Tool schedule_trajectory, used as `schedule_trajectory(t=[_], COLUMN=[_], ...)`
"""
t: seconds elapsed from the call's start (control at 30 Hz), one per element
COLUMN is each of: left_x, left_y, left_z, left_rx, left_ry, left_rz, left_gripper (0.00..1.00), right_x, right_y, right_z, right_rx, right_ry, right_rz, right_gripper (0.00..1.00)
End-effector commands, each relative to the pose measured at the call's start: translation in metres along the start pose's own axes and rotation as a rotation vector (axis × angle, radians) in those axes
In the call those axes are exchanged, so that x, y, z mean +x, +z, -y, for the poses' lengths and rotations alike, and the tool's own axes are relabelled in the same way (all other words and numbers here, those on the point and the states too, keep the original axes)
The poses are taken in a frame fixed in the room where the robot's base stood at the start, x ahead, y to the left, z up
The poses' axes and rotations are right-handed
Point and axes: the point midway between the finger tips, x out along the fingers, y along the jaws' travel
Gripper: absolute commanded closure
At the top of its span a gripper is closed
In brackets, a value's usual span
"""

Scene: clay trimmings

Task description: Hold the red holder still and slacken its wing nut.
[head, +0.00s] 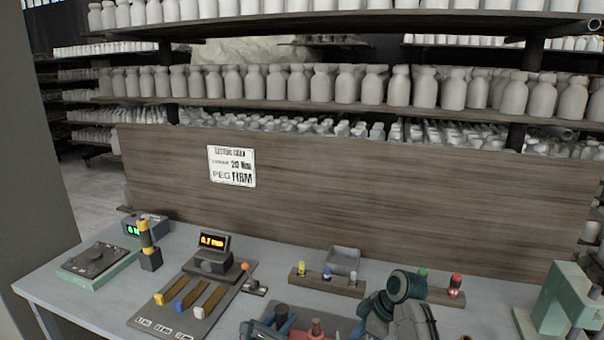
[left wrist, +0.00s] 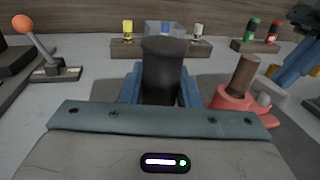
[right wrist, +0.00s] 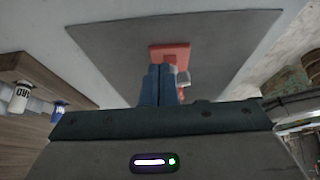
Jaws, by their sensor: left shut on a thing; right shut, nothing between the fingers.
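The red holder (left wrist: 232,108) stands right of my left gripper in the left wrist view, with a brown upright cylinder and a pale grey wing nut (left wrist: 264,99) on its right side. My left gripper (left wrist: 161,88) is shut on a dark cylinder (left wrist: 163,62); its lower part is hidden. In the right wrist view the red holder (right wrist: 170,52) lies just beyond my right gripper (right wrist: 160,78), whose blue fingers are closed and empty. The wing nut (right wrist: 182,78) shows right beside the fingertips; I cannot tell whether they touch. In the head view the holder (head: 316,328) is partly cut off.
A grey mat (right wrist: 215,35) lies under the holder. A display unit (head: 213,262) and an orange-knobbed lever (head: 246,268) stand to the left. Wooden racks with coloured jars (head: 328,282) stand behind. A pale green machine (head: 560,300) stands at right.

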Motion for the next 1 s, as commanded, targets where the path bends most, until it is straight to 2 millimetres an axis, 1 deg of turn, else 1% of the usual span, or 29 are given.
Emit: schedule_trajectory(t=[0.13,0.53,0.7,0.97,1.0], left_x=[0.0,0.0,0.0,0.0,0.0], left_y=[0.0,0.0,0.0,0.0,0.0], left_z=[0.0,0.0,0.0,0.0,0.0], left_rx=[0.0,0.0,0.0,0.0,0.0], left_ry=[0.0,0.0,0.0,0.0,0.0], left_rz=[0.0,0.0,0.0,0.0,0.0], left_gripper=[1.0,1.0,1.0,1.0,0.68], right_x=[-0.007,-0.047,-0.053,-0.053,-0.053], right_y=[-0.003,-0.025,-0.028,-0.028,-0.028], right_z=[-0.001,-0.001,0.0,0.0,0.0], right_rx=[-0.001,-0.001,0.0,0.0,0.0], right_ry=[0.002,0.002,0.0,0.0,0.0], right_rz=[-0.001,-0.001,0.0,0.0,0.0], right_gripper=[1.0,1.0,1.0,1.0,1.0])
